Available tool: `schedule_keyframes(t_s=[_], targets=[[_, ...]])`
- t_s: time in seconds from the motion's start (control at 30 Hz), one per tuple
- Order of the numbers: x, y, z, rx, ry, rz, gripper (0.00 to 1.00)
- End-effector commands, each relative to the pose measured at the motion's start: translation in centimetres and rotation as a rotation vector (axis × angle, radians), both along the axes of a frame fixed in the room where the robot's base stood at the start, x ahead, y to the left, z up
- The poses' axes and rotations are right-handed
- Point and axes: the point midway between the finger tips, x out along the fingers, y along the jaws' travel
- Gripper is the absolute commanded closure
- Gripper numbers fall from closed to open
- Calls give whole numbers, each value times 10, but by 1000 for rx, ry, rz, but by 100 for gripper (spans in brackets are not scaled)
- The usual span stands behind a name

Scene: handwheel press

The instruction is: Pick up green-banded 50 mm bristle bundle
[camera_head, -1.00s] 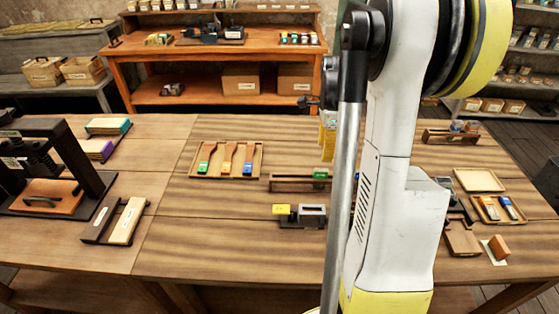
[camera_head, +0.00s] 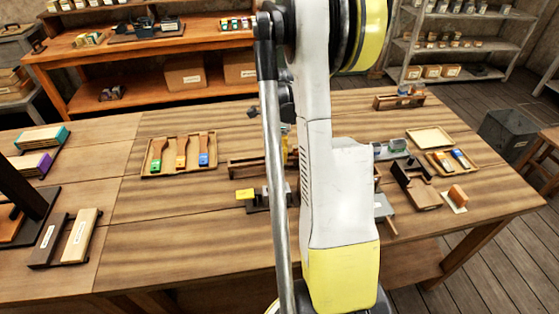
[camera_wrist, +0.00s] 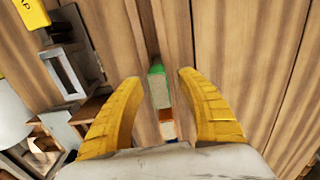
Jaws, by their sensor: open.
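The green-banded bristle bundle (camera_wrist: 158,87) shows in the wrist view as a pale block with a green end. It stands in a narrow wooden holder (camera_wrist: 181,50), between and beyond my fingertips. My gripper (camera_wrist: 158,77) is open, with one yellow finger on each side and nothing held. The fingers appear apart from the bundle; their height above it is hard to tell. An orange-banded bundle (camera_wrist: 167,130) and a bit of blue lie behind it, nearer my palm. In the head view my arm hides the bundle; part of the holder (camera_head: 243,168) shows.
Left of the holder in the head view is a tray (camera_head: 146,174) with green, orange and blue brushes. A yellow-labelled grey fixture (camera_head: 245,195) stands in front of the holder. A small tray (camera_head: 430,164) with bundles lies at the right. The table between is mostly clear.

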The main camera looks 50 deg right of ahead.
Motion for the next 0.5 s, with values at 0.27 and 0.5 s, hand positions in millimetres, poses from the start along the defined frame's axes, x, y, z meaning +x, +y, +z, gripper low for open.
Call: schedule_keyframes(t_s=[0.27, 0.5], targets=[[0, 0, 0, 0, 0, 0, 75], [0, 0, 0, 0, 0, 0, 100]])
